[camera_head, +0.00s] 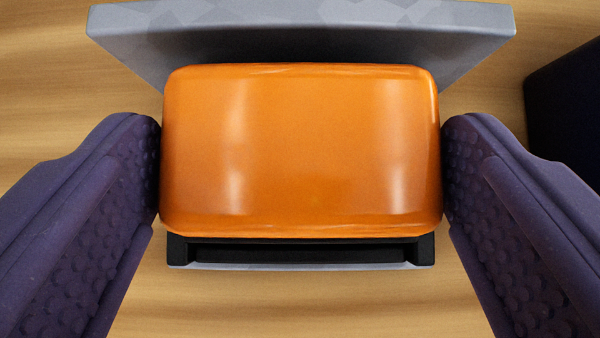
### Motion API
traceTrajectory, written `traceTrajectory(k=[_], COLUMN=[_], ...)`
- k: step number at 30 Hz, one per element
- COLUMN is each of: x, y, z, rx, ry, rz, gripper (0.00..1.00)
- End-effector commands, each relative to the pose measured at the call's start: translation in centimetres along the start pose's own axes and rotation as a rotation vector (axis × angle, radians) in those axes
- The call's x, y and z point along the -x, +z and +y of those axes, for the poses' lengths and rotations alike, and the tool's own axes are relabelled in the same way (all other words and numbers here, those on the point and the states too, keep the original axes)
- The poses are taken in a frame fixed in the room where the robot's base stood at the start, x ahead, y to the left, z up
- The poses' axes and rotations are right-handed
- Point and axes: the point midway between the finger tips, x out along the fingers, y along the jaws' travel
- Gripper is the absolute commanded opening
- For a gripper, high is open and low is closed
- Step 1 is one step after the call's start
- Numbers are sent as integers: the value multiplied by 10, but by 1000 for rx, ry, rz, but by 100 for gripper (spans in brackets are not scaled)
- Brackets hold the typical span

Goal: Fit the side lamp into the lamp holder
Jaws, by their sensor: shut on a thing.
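The side lamp (300,150) is an orange block with rounded edges in the middle of the view. My gripper (301,175) is shut on it, with one purple padded finger against its left side and one against its right side. The black lamp holder (300,252) shows as a strip along the lamp's lower edge. The lamp covers the rest of the holder, so I cannot tell whether the lamp sits in it or is above it.
A grey plate (300,22) lies behind the lamp and widens toward the top of the view. A thin grey edge shows below the holder. A dark block (572,120) stands at the right edge. A wood-grained surface (60,70) is bare at the left.

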Motion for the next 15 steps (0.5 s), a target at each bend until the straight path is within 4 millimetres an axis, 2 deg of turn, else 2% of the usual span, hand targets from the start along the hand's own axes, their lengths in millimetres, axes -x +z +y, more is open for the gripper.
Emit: traceTrajectory(k=[15], x=[-10], y=[10], z=[0], rx=[0], ry=[0], rz=[0], gripper=[50])
